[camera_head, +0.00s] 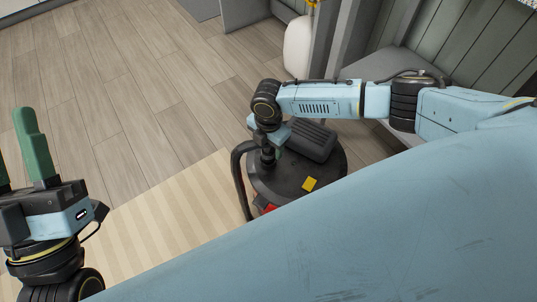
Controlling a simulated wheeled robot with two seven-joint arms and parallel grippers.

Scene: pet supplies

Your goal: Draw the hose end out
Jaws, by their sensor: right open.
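A round black vacuum-like canister (325,170) stands on the floor at the centre, with a dark raised block and a yellow tab on its lid. A thick dark hose (240,178) curves along its left side, its upper part bending toward my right gripper. My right gripper (273,160) points down over the left part of the lid, close beside the hose top. My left gripper (14,145) is at the left edge, green fingers up, apart and empty.
A striped beige mat (165,230) lies left of the canister on the wooden floor (110,80). A white rounded container (298,45) stands at the back beside grey posts. A grey bench (385,65) is at the right. My arm hides the lower right.

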